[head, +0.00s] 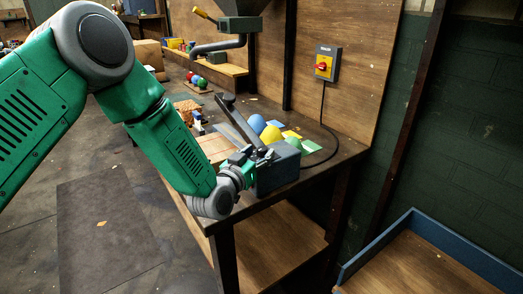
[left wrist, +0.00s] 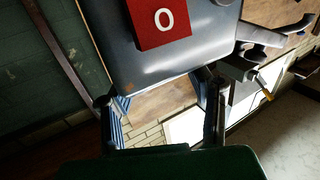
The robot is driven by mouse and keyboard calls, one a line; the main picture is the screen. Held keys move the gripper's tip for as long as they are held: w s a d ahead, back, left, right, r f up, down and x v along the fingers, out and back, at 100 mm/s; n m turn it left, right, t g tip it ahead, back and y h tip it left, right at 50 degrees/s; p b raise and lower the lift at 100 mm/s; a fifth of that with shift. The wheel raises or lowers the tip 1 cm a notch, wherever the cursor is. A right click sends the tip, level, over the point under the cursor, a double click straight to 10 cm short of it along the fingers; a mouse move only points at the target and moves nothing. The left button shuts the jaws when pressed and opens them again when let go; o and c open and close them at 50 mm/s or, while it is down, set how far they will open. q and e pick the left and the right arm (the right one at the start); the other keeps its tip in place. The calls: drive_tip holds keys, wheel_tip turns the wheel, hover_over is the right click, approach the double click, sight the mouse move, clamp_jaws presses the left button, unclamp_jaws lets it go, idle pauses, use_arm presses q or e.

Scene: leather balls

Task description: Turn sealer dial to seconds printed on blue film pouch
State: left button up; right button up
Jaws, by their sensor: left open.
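The sealer (head: 280,170) is a dark blue-grey box with a long lever at the bench's front corner. In the left wrist view the sealer's face (left wrist: 120,60) is close and carries a red label (left wrist: 162,20) with a white "O" or "0". A small round part at that view's top edge may belong to a dial; I cannot tell. My left gripper (head: 242,168) is open beside the sealer, its fingers (left wrist: 160,112) apart with no object between them. A blue dome-shaped item (head: 257,124) lies behind the sealer; no printed seconds are readable. My right gripper is out of view.
Yellow (head: 271,134) and green (head: 293,144) domes and coloured sheets lie by the blue one. A black cable runs to a wall switch (head: 325,65) with a red knob. A blue-rimmed wooden tray (head: 375,246) stands at lower right. Cardboard-coloured pieces lie left of the sealer.

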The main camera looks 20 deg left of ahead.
use_arm(q)
drive_tip(key=shift+w+d, duration=0.2)
drive_tip(key=shift+w, duration=0.65)
clamp_jaws()
drive_tip(key=shift+n+y, duration=1.4)
drive_tip(key=shift+y, duration=0.7)
unclamp_jaws()
drive_tip(key=shift+s, duration=0.1)
drive_tip(key=s, duration=1.1)
drive_tip(key=shift+s+d, duration=0.4)
